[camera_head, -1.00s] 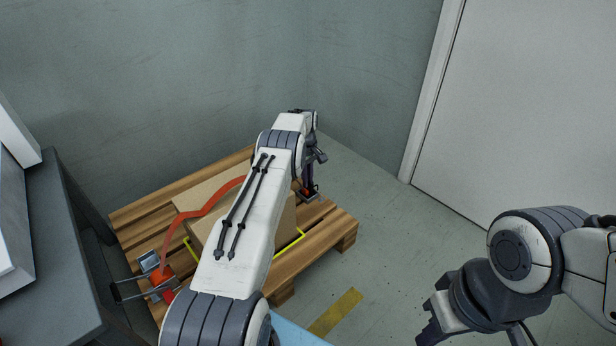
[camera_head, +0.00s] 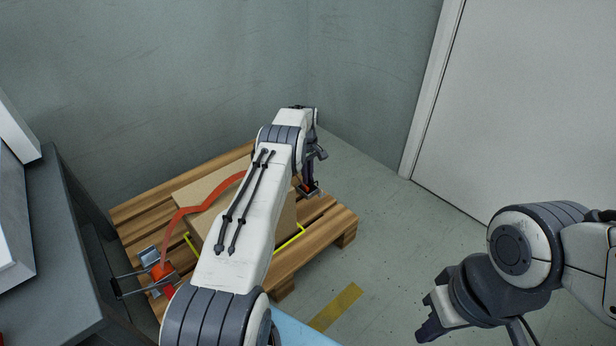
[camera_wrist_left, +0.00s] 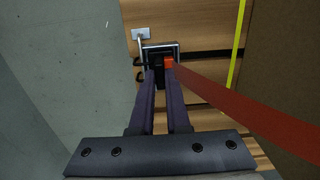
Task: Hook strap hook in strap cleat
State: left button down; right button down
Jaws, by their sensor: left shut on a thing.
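My left gripper (camera_head: 310,187) reaches down at the right side of the pallet, beyond the box. In the left wrist view its two fingers (camera_wrist_left: 160,82) are shut on the strap hook (camera_wrist_left: 159,58), a dark piece with a grey frame and an orange end. The red-orange strap (camera_wrist_left: 245,112) runs from it to the right; it also crosses the box in the head view (camera_head: 196,209). The strap cleat (camera_wrist_left: 141,33), a small pale plate with a rod, lies just beyond the hook's frame. I cannot tell if they are engaged. My right gripper (camera_head: 430,314) hangs away from the pallet, its jaws unclear.
The cardboard box (camera_head: 208,190) stands on the wooden pallet (camera_head: 340,222), with a yellow line (camera_head: 289,243) along it. A red and grey strap fitting (camera_head: 160,272) is at the pallet's left end. A grey cabinet (camera_head: 60,235) stands left.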

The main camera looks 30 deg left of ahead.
dwell(0.4)
pick_arm(q)
jog(key=c, duration=0.8)
grip_release()
jog(key=shift+f, duration=0.1)
